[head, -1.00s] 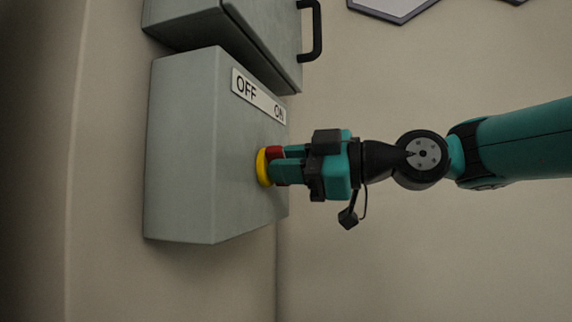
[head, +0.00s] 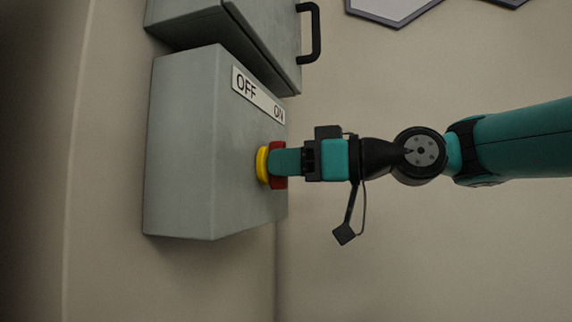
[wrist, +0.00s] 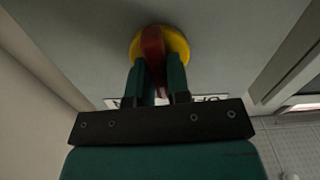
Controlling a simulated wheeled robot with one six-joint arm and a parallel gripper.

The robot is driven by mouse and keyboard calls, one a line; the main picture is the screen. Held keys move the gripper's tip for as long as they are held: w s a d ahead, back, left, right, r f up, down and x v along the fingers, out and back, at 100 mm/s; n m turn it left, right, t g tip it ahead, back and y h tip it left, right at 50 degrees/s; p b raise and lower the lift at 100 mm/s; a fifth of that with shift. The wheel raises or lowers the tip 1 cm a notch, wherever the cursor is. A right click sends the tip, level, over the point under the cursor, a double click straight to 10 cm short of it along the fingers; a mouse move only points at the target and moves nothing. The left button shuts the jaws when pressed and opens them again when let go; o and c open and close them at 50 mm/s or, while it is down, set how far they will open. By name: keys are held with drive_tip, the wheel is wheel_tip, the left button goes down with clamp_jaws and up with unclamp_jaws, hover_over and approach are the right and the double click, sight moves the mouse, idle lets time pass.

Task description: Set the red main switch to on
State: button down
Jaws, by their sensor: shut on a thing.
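The red main switch (head: 278,148) is a red handle on a yellow round base (head: 262,165), on the front of a grey box (head: 185,150). A white label (head: 258,95) above it reads OFF at left and ON at right. My gripper (head: 284,161) is at the switch with its fingers shut on the red handle. In the wrist view the red handle (wrist: 153,45) lies between the two green fingers (wrist: 160,82), in front of the yellow base (wrist: 177,43). The fingers hide part of the handle, so its exact angle is hard to tell.
A second grey box with a black handle (head: 316,32) is mounted just above the switch box. A hexagonal panel (head: 390,8) is on the wall at upper right. The space below my arm is clear.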

drive_tip(key=m+p, duration=0.1)
drive_tip(key=m, duration=0.4)
drive_tip(key=shift+w+r+m, duration=0.1)
drive_tip(key=shift+m, duration=0.2)
drive_tip(key=shift+d+m+p, duration=0.1)
drive_tip(key=shift+m+p, duration=0.75)
drive_tip(key=shift+m, duration=1.35)
drive_tip(key=shift+w, duration=0.1)
drive_tip(key=c, duration=1.1)
unclamp_jaws()
drive_tip(key=shift+d, duration=0.1)
